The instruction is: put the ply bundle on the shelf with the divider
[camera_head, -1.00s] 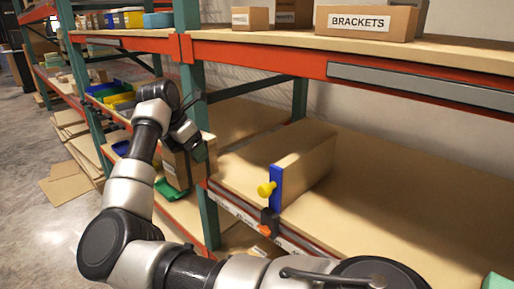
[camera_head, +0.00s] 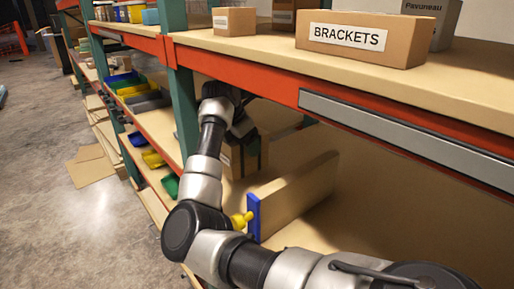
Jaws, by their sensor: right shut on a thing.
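The divider (camera_head: 297,196) is an upright wooden panel with a blue front edge and a yellow knob, on the middle shelf (camera_head: 325,232). My right arm reaches in from the bottom, and its gripper (camera_head: 243,126) is shut on the ply bundle (camera_head: 250,157), a brown block with dark bands and a pale label. The bundle is at the shelf, behind and left of the divider's front edge. My arm hides part of it, and I cannot tell whether it touches the shelf. My left gripper is not in view.
A green rack post (camera_head: 186,110) stands close left of my arm. An upper shelf with an orange beam (camera_head: 235,75) runs above, holding a BRACKETS box (camera_head: 365,38). Coloured bins (camera_head: 135,90) fill the bay to the left. The shelf right of the divider is bare.

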